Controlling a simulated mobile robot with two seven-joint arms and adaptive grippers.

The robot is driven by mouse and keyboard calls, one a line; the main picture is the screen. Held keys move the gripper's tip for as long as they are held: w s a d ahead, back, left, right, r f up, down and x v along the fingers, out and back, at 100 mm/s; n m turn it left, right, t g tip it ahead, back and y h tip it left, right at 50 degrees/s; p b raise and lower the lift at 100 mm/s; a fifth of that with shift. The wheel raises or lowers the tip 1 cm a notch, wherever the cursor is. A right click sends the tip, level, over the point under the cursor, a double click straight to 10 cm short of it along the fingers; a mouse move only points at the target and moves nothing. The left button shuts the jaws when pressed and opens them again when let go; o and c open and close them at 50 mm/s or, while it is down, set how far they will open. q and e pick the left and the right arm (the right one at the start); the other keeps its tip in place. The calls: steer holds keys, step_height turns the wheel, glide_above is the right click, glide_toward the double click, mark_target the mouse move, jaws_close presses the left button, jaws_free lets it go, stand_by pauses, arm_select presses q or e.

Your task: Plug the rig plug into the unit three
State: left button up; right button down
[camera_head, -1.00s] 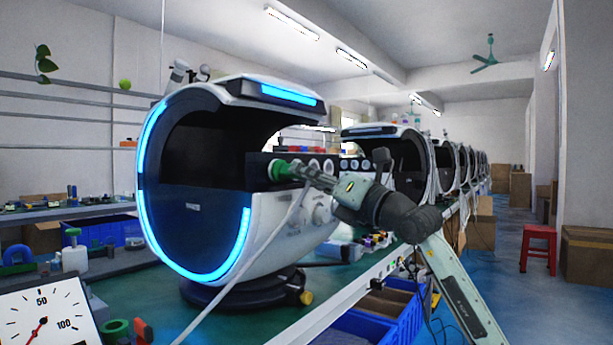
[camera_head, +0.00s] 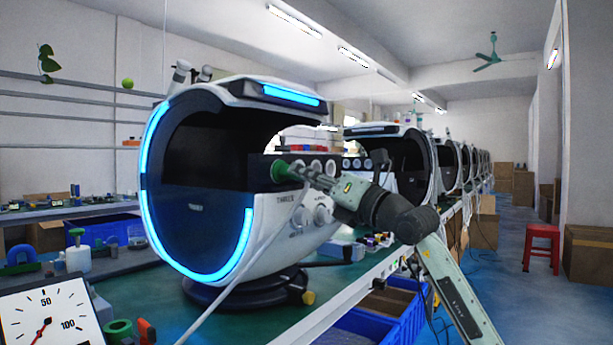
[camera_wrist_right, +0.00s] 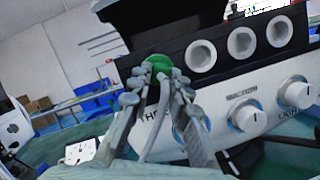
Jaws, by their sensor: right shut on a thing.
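Unit three (camera_head: 268,215) is the nearest round white machine with a glowing blue ring. The word THREE shows on its side, and also in the right wrist view (camera_wrist_right: 153,115). Its dark panel has a row of round sockets. The green rig plug (camera_head: 281,171) is at the leftmost socket position, against the panel; its depth in the socket is hidden. In the right wrist view the green plug (camera_wrist_right: 158,63) shows between the fingers. My right gripper (camera_head: 302,173) is shut on the plug, with a pale cable (camera_head: 240,280) hanging below. My left gripper is out of view.
White sockets (camera_wrist_right: 241,42) continue along the panel beside the plug, with knobs (camera_wrist_right: 244,115) below. A dial gauge (camera_head: 50,315) stands at the front left. More similar machines (camera_head: 405,165) line the bench behind. Blue crates (camera_head: 395,310) sit below the bench edge.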

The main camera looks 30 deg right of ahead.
stand_by(0.4)
steer(key=c, duration=1.3)
jaws_free()
steer(key=shift+a, duration=0.1)
steer(key=shift+c, duration=0.2)
